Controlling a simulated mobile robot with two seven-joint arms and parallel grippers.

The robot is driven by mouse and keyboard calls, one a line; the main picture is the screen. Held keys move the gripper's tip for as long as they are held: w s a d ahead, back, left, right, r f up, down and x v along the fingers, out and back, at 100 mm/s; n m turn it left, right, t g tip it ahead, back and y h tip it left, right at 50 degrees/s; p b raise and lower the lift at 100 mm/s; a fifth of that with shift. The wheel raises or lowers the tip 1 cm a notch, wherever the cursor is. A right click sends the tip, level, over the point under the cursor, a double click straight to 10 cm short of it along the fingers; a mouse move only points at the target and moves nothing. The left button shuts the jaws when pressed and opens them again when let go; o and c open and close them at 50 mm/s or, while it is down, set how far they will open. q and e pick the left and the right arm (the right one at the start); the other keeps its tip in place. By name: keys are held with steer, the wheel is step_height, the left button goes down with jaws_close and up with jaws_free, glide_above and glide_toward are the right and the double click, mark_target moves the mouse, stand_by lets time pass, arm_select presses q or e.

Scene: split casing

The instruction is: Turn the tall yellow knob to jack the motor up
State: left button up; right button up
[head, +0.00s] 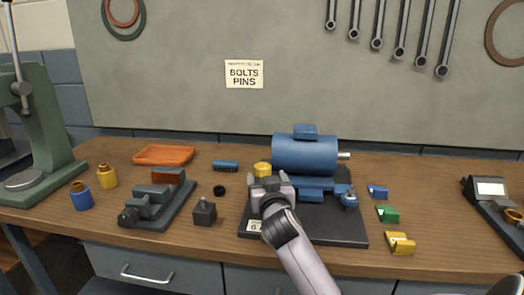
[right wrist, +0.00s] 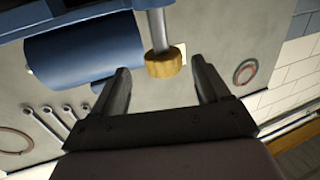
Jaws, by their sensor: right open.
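The yellow knob (head: 262,168) stands at the left end of the blue motor (head: 305,155), on the dark base plate (head: 340,236). My right gripper (head: 269,181) is in front of the knob and hides its lower part. In the right wrist view the knob (right wrist: 165,65) sits on a grey stem, between the open fingertips (right wrist: 160,66), with a gap on each side. The blue motor body (right wrist: 85,50) lies to the left of it in that view. My left gripper is not in view.
A small grey block (head: 204,212) and a dark vise-like fixture (head: 158,201) stand left of the plate. Blue (head: 378,191), green (head: 387,214) and yellow (head: 401,244) small parts lie to its right. An orange tray (head: 164,155) sits further back.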

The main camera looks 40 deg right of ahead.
mark_target(265, 171)
steer(key=shift+s+a+r+n+t+y+p, duration=0.15)
steer(key=shift+s+r+n+t+y, duration=0.1)
steer(key=shift+s+t+y, duration=0.15)
steer(key=shift+s+d+r+n+t+y+p, duration=0.1)
steer(key=shift+s+r+n+t+y+p, duration=0.1)
steer(key=shift+s+n+t+y, duration=0.15)
steer(key=shift+s+r+y, duration=0.1)
steer(key=shift+y, duration=0.15)
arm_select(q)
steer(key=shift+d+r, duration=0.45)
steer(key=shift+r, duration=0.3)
arm_select(e)
steer(key=shift+x, duration=3.4)
steer(key=shift+a, duration=0.1)
